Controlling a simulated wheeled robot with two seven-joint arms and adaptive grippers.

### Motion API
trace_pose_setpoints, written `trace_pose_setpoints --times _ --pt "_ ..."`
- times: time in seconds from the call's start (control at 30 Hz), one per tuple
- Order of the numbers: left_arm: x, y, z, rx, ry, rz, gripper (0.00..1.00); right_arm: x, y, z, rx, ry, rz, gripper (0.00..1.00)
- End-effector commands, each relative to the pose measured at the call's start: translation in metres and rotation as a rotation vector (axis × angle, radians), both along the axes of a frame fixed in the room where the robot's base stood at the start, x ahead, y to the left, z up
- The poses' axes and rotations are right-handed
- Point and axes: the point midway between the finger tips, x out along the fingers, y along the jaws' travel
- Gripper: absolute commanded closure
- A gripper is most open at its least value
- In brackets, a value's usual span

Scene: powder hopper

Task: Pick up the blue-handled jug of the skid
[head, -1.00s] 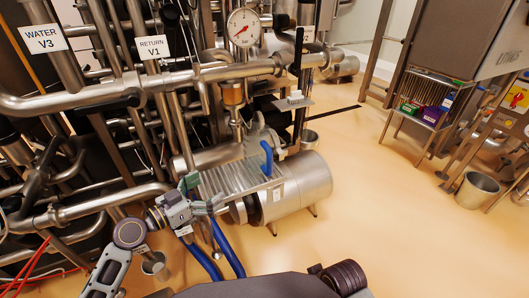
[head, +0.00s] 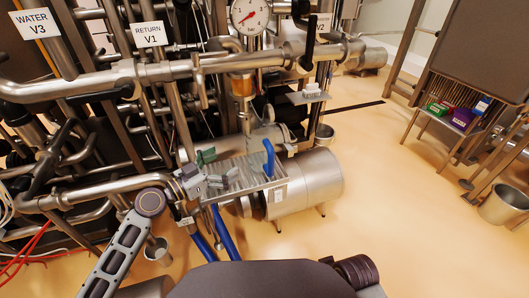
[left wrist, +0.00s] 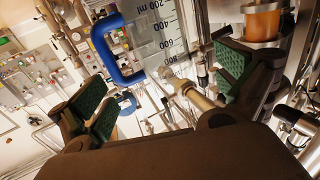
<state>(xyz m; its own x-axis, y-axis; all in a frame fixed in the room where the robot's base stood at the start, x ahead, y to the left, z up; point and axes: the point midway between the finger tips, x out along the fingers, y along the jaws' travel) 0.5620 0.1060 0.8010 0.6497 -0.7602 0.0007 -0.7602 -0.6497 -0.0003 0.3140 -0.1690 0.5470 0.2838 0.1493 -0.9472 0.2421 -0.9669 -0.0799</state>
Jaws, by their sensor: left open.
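The jug is clear, with a blue handle (head: 268,158). It stands on a ribbed metal shelf (head: 262,182) of the skid above a steel motor. In the left wrist view the handle (left wrist: 105,52) and the clear wall with its ml marks (left wrist: 165,32) lie ahead of the fingers. My left gripper (head: 219,166) is open, with green pads, to the left of the handle in the head view. The handle appears toward the left finger's side in the wrist view, and nothing is between the pads. My right gripper is not in view.
A pressure gauge (head: 250,14) and steel pipes (head: 200,68) crowd the area above and behind the shelf. A steel motor (head: 312,183) sits below it. A small ledge (head: 306,97) holds a white item. Open floor (head: 390,200) lies to the right.

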Motion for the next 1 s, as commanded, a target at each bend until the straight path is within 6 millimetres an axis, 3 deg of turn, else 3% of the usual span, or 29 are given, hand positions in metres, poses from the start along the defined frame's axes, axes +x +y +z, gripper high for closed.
trace_pose_setpoints --times 0.37,1.0 --pt "0.007 -0.008 0.000 -0.001 0.000 0.000 0.00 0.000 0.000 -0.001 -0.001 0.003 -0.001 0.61" --pt "0.049 -0.057 0.000 -0.001 0.000 0.001 0.00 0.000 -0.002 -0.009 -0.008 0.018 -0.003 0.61"
